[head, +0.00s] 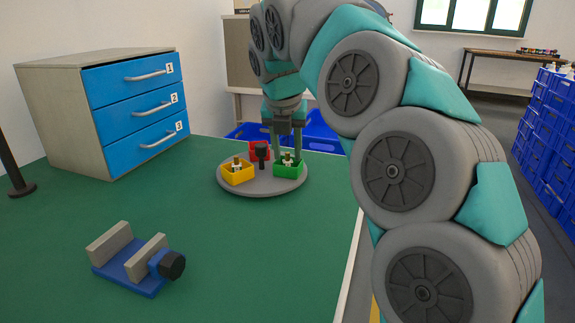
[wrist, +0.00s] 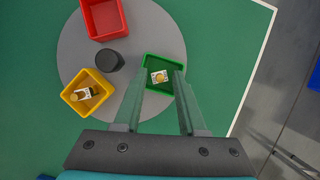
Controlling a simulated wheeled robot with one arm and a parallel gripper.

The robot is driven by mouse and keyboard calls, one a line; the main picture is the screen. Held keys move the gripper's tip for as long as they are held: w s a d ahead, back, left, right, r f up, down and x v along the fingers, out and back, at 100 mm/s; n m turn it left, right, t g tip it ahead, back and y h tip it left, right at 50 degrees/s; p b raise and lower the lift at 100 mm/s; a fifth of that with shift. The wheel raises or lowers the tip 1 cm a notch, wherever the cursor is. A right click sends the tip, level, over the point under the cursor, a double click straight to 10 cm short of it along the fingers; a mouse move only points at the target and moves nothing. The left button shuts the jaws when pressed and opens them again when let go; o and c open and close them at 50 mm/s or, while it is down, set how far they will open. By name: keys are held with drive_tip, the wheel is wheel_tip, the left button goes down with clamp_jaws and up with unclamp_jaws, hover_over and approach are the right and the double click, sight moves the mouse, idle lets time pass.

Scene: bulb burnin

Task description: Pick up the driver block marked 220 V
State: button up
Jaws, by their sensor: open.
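A small pale block with a yellowish top (wrist: 159,76) lies in the green bin (wrist: 150,115) on a round grey turntable. A similar block (wrist: 85,93) with a darker part sits in the yellow bin (wrist: 74,106). Their markings are too small to read, so I cannot tell which says 220 V. The red bin (wrist: 104,18) looks empty from above. My gripper (wrist: 159,72) is open, pointing down over the green bin, its fingers on either side of the block in the wrist view. In the head view my gripper (head: 286,148) is just above the green bin (head: 290,180).
A black post (wrist: 110,61) stands at the middle of the grey turntable (head: 262,190). A blue vise (head: 130,275) is at the front left of the green table. A drawer cabinet (head: 110,110) stands at the back left. The table between vise and turntable is clear.

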clamp_jaws()
idle(0.4)
drive_tip(key=shift+r, duration=0.15)
drive_tip(key=shift+r, duration=1.3)
drive_tip(key=shift+s+r, duration=0.15)
drive_tip(key=shift+r, duration=0.2)
drive_tip(key=s+d+r+b, duration=0.1)
drive_tip(key=s+d, duration=0.2)
drive_tip(key=s, duration=0.4)
drive_tip(key=s+d, duration=0.2)
drive_tip(key=s, duration=0.6)
drive_tip(key=shift+d+r+p, duration=0.1)
drive_tip(key=shift+r+p, duration=0.4)
drive_tip(key=shift+r, duration=1.95)
